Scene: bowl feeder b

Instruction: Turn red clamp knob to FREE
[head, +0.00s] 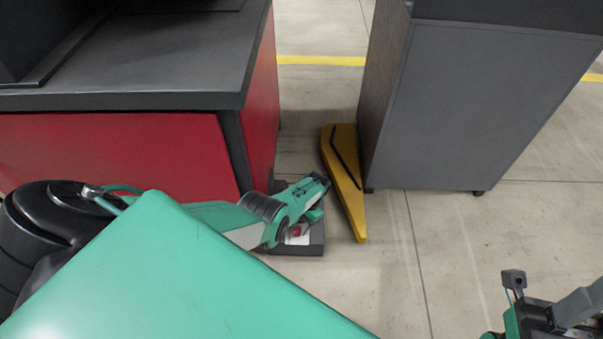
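A small red part (296,231), which looks like the clamp knob, shows low beside the red-sided bench. It is partly hidden by my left gripper, and I cannot read which way it is turned. It sits over a low dark block (310,249) with a pale patch on top. My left gripper (312,203), green and dark, is right above and beside the red part. I cannot tell whether they touch or whether its fingers are open. My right gripper (515,290) is partly in view at the lower right, away from the knob, its fingers unclear.
A dark-topped bench with red sides (120,150) stands at the left. A tall grey cabinet (470,110) stands at the right. A yellow wedge-shaped piece (345,175) leans or lies between them. Open concrete floor lies in front of the cabinet.

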